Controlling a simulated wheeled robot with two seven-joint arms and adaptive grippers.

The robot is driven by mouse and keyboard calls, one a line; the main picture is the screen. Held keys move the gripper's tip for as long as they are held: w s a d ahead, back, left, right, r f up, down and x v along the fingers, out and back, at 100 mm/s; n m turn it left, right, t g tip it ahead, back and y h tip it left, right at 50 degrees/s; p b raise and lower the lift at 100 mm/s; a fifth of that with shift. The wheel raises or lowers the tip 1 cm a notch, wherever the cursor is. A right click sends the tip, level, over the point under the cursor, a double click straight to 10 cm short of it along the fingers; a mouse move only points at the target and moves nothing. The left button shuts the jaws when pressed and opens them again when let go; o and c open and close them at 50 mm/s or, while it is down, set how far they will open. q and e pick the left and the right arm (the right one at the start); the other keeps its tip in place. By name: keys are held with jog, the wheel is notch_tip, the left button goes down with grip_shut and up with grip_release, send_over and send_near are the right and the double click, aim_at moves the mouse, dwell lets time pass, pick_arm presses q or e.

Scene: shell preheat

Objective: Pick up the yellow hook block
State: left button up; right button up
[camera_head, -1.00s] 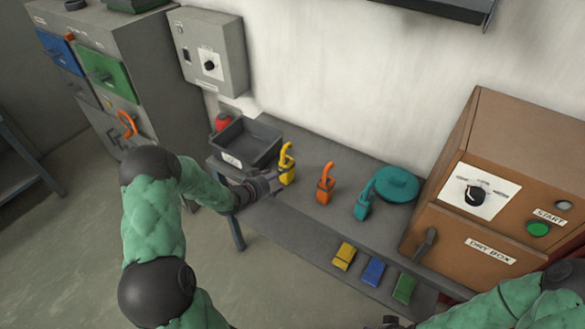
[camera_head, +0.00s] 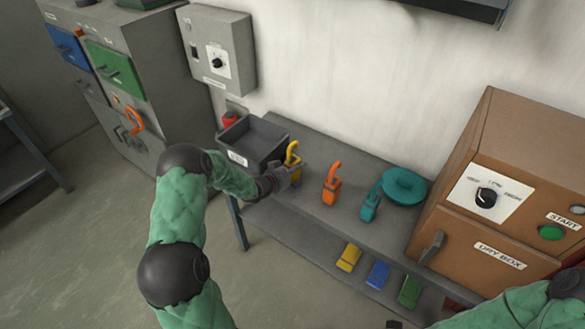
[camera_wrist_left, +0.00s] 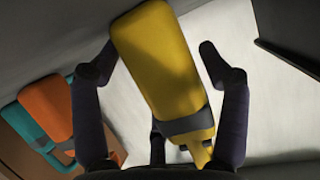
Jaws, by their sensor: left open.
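The yellow hook block (camera_head: 293,160) stands upright on the grey bench, in front of the dark tray's right end. My left gripper (camera_head: 283,178) is at its left side in the head view. In the left wrist view the yellow hook block (camera_wrist_left: 165,70) lies between the two fingers of my left gripper (camera_wrist_left: 158,65). The fingers are apart, with a gap visible on the right; the left fingertip is very near the block. My right gripper is not clearly visible; only part of my right arm shows at the lower right.
An orange hook block (camera_head: 331,187) and a teal one (camera_head: 370,205) stand to the right, by a teal round lid (camera_head: 404,187). The dark tray (camera_head: 250,142) is just behind my left gripper. A brown dry box (camera_head: 480,240) closes off the bench's right end.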

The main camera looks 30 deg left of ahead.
aim_at(290, 166)
pick_arm(q)
jog(key=shift+r, duration=0.1)
jog(key=c, duration=1.3)
jog(key=shift+r, duration=0.1)
jog(key=shift+r, duration=0.25)
notch_tip(290, 166, up, 3)
jog(key=shift+w+f+p, duration=0.1)
jog(key=shift+p, duration=0.45)
jog(key=s+d+r+p, duration=0.2)
jog(key=s+d+r, duration=0.7)
jog(key=s, duration=0.2)
jog(key=shift+r, duration=0.25)
